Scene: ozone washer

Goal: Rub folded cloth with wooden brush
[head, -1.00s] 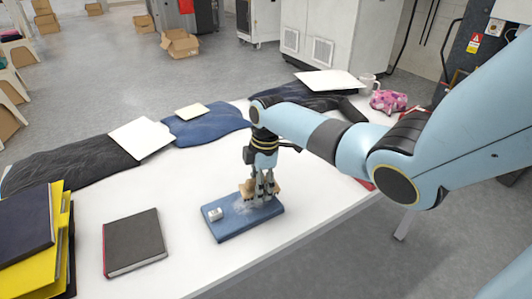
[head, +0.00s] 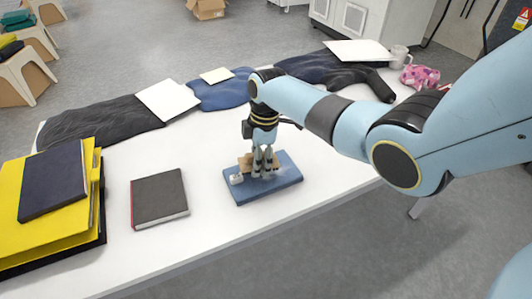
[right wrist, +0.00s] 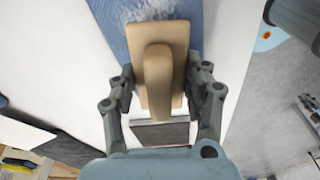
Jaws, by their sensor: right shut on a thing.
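The folded blue cloth (head: 286,176) lies flat on the white table in the head view. My right gripper (head: 263,168) points down over it, shut on the wooden brush (head: 246,163). In the right wrist view the brush (right wrist: 158,75) is a pale wooden block with a raised handle, held between the fingers of the gripper (right wrist: 160,88). The cloth (right wrist: 115,28) shows beside and beyond it, with a whitish foamy patch at the top. The brush's underside is hidden, so I cannot see its contact with the cloth. My left gripper is out of view.
A dark book (head: 159,198) and yellow folders (head: 50,215) lie to the left. Dark garments (head: 100,122), a mug (head: 399,56) and a pink bundle (head: 420,76) line the far side.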

